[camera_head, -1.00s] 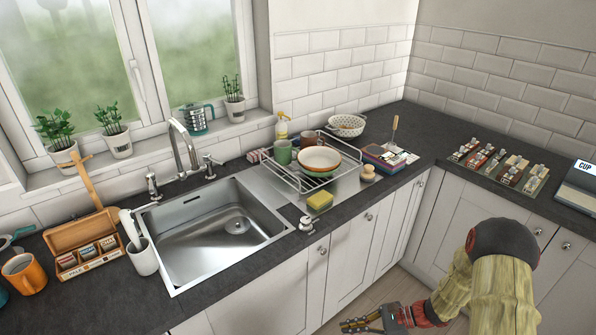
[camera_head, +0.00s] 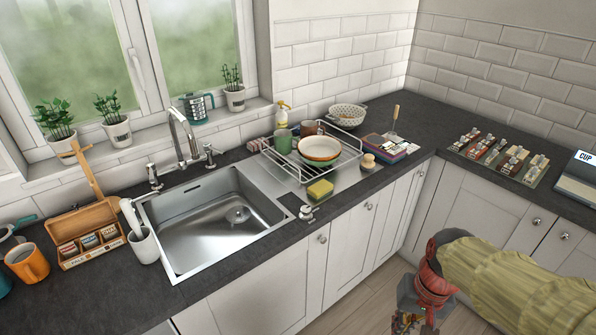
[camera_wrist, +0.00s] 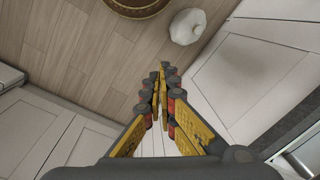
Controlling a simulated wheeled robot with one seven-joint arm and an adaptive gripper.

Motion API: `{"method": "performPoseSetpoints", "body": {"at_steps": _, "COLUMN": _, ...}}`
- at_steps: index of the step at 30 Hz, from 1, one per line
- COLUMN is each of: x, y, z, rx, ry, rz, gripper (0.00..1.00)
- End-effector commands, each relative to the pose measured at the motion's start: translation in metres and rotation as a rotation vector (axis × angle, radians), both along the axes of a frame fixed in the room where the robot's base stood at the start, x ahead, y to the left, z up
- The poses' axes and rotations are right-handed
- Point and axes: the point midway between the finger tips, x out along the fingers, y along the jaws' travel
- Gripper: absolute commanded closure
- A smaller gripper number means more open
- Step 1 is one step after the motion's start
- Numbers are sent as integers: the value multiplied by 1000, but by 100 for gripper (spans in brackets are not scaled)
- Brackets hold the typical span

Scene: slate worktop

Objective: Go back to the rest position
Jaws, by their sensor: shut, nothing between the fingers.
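My gripper (camera_head: 408,325) is at the lower edge of the head view, below the worktop and in front of the white cabinet doors. Its fingertips are partly cut off by the frame edge there. In the wrist view my gripper (camera_wrist: 161,75) points down toward the wooden floor, with its yellow and dark fingers together and nothing between them. My arm reaches in from the lower right of the head view.
The slate worktop (camera_head: 225,285) holds a sink (camera_head: 215,225), a dish rack (camera_head: 345,165), a yellow sponge (camera_head: 320,190), an orange mug (camera_head: 28,265) and a wooden box (camera_head: 85,220). White cabinets (camera_head: 265,290) stand close to my arm. The wrist view shows a round brown object (camera_wrist: 135,8) and a pale lumpy one (camera_wrist: 187,27).

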Motion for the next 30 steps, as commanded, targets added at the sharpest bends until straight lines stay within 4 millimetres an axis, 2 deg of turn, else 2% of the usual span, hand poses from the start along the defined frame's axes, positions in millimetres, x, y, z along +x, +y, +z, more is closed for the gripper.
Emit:
{"method": "performPoseSetpoints", "body": {"at_steps": 1, "x": -5, "y": 0, "z": 14, "rx": -31, "ry": -49, "rz": 33, "gripper": 100}}
{"method": "performPoseSetpoints", "body": {"at_steps": 9, "x": -30, "y": 8, "z": 76, "rx": -141, "ry": -280, "rz": 155, "gripper": 100}}
{"method": "performPoseSetpoints", "body": {"at_steps": 15, "x": -37, "y": 23, "z": 116, "rx": -152, "ry": -428, "rz": 194, "gripper": 100}}
{"method": "performPoseSetpoints", "body": {"at_steps": 20, "x": -40, "y": 30, "z": 127, "rx": -150, "ry": -469, "rz": 217, "gripper": 100}}
{"method": "performPoseSetpoints", "body": {"at_steps": 30, "x": -40, "y": 30, "z": 127, "rx": -150, "ry": -468, "rz": 219, "gripper": 100}}
